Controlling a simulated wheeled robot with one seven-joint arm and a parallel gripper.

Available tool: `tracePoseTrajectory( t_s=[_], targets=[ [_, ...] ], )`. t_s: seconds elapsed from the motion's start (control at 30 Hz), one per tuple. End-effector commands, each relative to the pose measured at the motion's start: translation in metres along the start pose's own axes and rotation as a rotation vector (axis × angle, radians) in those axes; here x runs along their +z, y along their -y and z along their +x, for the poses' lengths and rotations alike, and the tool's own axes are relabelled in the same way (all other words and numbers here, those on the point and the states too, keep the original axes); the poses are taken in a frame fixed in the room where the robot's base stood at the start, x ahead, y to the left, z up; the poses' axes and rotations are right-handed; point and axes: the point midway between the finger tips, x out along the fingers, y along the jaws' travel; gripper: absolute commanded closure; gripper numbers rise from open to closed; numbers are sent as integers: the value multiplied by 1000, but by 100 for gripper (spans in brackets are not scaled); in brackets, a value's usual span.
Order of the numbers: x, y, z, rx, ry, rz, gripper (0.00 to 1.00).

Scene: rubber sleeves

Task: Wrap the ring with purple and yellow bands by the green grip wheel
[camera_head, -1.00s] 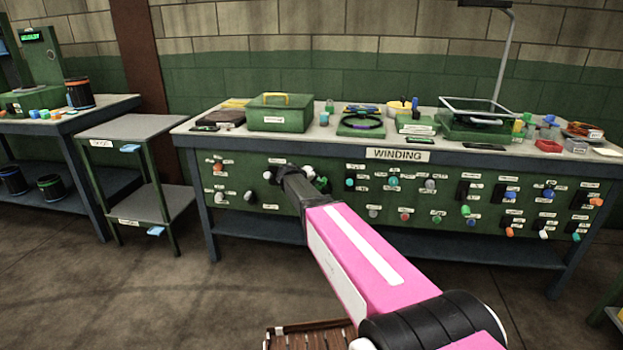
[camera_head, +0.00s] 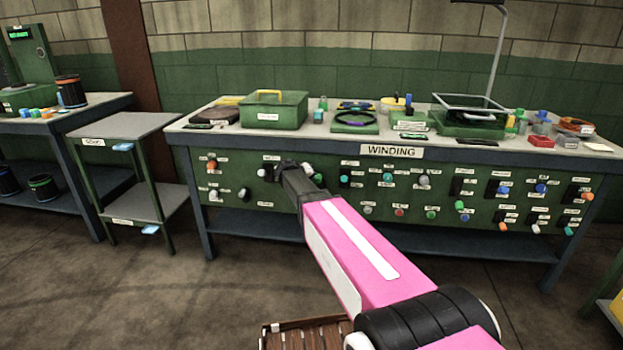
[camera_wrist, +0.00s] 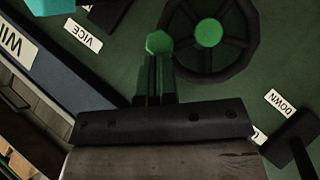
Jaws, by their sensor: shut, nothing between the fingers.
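The dark spoked wheel with a green hub (camera_wrist: 208,33) is on the green front panel in the wrist view. A bright green grip (camera_wrist: 158,42) stands at the wheel's left side. My gripper (camera_wrist: 155,72) is shut and empty, its fingertips close to that grip; I cannot tell whether they touch. In the head view my gripper hides most of the wheel.
The bench's front panel (camera_head: 232,190) carries many coloured knobs and labels. In the wrist view a black lever (camera_wrist: 295,140) lies right of my gripper beside a DOWN label. A green box (camera_head: 270,110) is on the bench top. A grey two-tier stand (camera_head: 125,125) is left of the bench.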

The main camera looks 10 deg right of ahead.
Motion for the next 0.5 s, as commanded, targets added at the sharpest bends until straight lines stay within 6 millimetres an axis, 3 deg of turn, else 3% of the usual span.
tracePoseTrajectory(
  t_s=[0.5],
  targets=[
    [15, -14, 14, -199, 1, 204, 100]
  ],
)
